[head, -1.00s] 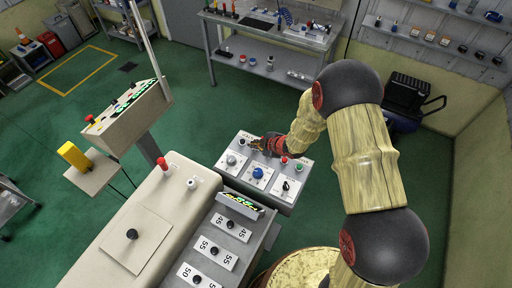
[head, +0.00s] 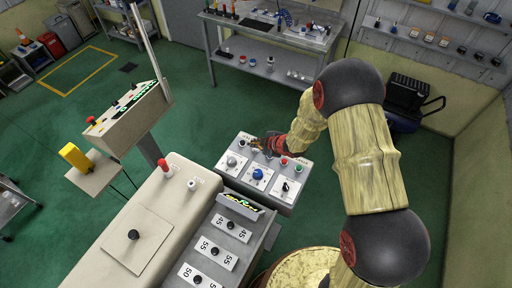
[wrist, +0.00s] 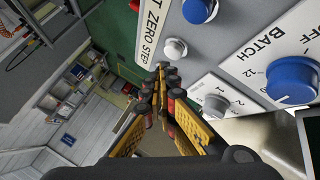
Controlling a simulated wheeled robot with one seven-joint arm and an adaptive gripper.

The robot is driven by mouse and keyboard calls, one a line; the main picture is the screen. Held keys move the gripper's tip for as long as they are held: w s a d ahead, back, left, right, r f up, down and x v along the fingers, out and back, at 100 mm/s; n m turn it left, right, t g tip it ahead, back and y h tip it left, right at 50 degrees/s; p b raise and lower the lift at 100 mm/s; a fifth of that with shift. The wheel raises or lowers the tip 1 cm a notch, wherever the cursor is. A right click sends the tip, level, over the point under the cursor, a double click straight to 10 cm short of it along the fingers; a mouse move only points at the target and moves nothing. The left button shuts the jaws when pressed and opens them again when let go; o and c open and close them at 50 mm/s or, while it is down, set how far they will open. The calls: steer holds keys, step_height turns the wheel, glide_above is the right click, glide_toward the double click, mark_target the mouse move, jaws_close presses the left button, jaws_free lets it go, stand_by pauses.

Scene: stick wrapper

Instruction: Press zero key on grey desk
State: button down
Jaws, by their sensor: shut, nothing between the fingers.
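The grey desk (head: 275,199) is a small control console with keys and knobs, at the middle of the head view. In the wrist view a white strip reading "ZERO" and "STEP" (wrist: 150,28) runs beside a blue key (wrist: 199,9) and a white key (wrist: 175,48). I cannot tell for certain which key belongs to "ZERO". My gripper (wrist: 166,73) is shut and empty, its tips just below the white key in the picture; contact cannot be told. In the head view my gripper (head: 258,144) is over the console's back row and hides part of it.
A large blue "BATCH" knob (wrist: 291,80) and a grey knob (wrist: 215,105) stand near my fingers. Red (head: 284,161) and green (head: 298,167) keys are right of my gripper. A beige machine (head: 150,215) stands left; a yellow drum (head: 300,268) is in front.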

mark_target(255, 149)
steer(key=shift+r+p, duration=1.85)
steer(key=shift+r, duration=0.7)
steer(key=shift+f, duration=0.1)
